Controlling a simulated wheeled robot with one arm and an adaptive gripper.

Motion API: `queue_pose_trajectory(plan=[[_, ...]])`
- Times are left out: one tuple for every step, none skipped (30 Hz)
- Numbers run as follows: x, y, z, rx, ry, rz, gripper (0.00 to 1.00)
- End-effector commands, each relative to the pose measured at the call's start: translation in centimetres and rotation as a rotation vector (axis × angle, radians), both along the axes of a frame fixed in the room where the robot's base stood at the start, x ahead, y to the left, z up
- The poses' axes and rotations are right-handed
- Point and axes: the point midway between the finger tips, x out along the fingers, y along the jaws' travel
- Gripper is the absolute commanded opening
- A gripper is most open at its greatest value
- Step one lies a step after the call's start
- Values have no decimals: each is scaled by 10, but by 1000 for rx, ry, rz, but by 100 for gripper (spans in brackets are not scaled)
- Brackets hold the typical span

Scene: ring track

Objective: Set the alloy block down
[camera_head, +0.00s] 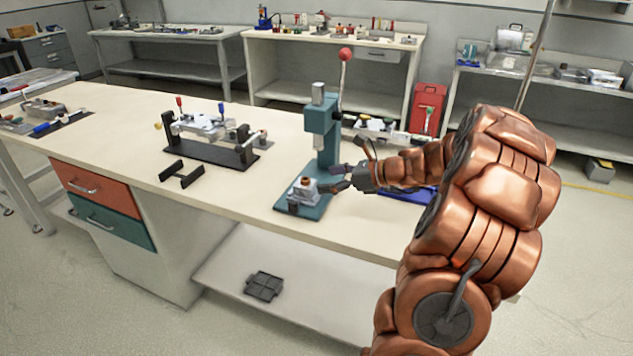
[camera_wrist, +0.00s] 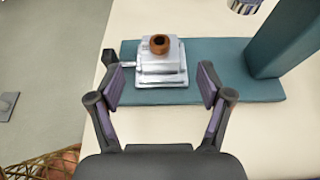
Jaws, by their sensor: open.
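The alloy block (camera_head: 303,190) is a small silver stepped block with a brown ring-shaped piece on top. It rests on the teal base (camera_head: 290,207) of the press (camera_head: 322,125). In the wrist view the block (camera_wrist: 162,68) stands upright on the teal base plate (camera_wrist: 215,87), ahead of my fingers. My gripper (camera_head: 336,178) is open just to the right of the block. In the wrist view the fingertips of my gripper (camera_wrist: 162,82) are spread on either side of the block's near part, with a gap visible at each side.
The press column (camera_wrist: 282,40) rises close to the right of the block. A black fixture (camera_head: 213,145) and a black bracket (camera_head: 181,174) sit left on the bench. A blue tray (camera_head: 408,194) lies partly behind my arm. The bench's front edge is near.

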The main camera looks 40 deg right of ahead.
Motion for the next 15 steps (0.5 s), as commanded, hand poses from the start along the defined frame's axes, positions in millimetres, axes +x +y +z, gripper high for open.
queue_pose_trajectory(plan=[[-8,-7,4,-2,0,-6,79],[-13,-10,6,-2,0,-6,79],[-19,-13,9,-2,0,-6,79],[-23,-16,11,-2,0,-7,79],[-27,-18,13,-1,0,-5,79],[-32,-20,15,-1,1,-3,79],[-35,-22,17,0,-1,-3,79],[-38,-24,18,0,-1,-3,79],[-42,-26,20,1,1,-3,79],[-44,-27,21,1,1,-3,79],[-46,-28,22,1,1,-3,79],[-48,-30,23,2,1,-3,79],[-50,-31,23,2,1,-3,79],[-51,-31,23,2,1,-3,79],[-52,-32,24,0,1,-3,79]])
